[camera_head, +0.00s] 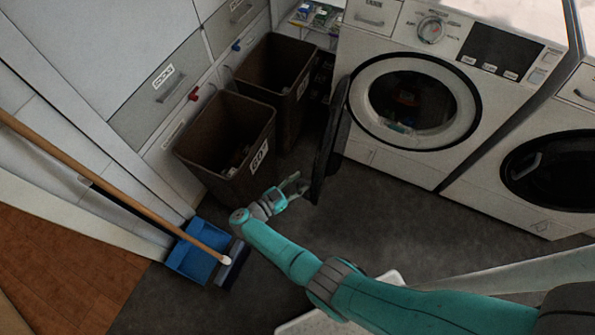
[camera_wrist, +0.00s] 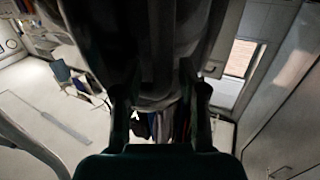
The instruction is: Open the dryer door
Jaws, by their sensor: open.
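A white front-loading machine (camera_head: 345,90) has its round door (camera_head: 332,145) swung wide open to the left, seen nearly edge-on in the head view. Its round opening shows dark, with some items inside. I cannot tell from a label whether it is the dryer. My gripper (camera_head: 303,184) is open, just left of the door's lower part. In the wrist view the dark door (camera_wrist: 160,40) fills the upper middle, ahead of my gripper (camera_wrist: 160,95) with its two fingers apart. I cannot tell whether they touch the door.
A second white machine (camera_head: 520,212) with a shut dark door stands at the right. Two brown bins (camera_head: 222,140) stand left of the open door. A blue dustpan (camera_head: 190,258) and a wooden-handled broom (camera_head: 110,190) are at lower left. Grey floor is clear between.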

